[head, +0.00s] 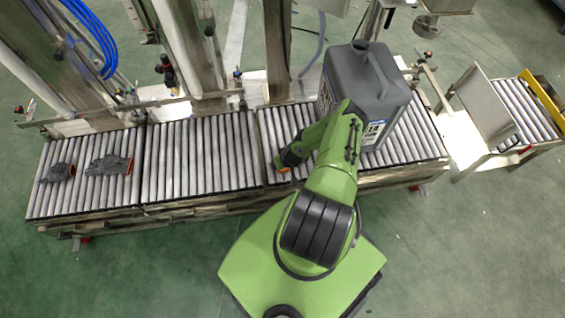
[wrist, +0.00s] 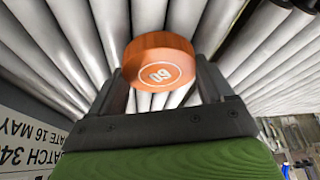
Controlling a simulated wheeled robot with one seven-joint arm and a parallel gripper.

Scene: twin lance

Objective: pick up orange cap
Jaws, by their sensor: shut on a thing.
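The orange cap (wrist: 158,62) has a white ring and figures on its face and sits between the two dark fingers of my gripper (wrist: 163,92) in the wrist view. My gripper is shut on it, with the metal rollers behind. In the head view my gripper (head: 282,166) is low over the roller conveyor, left of the grey jug, and only a small orange bit of the cap (head: 284,170) shows beside it. I cannot tell whether the cap touches the rollers.
A large grey jug (head: 364,88) stands on the roller conveyor (head: 190,160), just right of my gripper and partly behind my arm. Dark gloves (head: 108,165) lie at the conveyor's left end. The rollers between are clear. Metal posts stand along the back.

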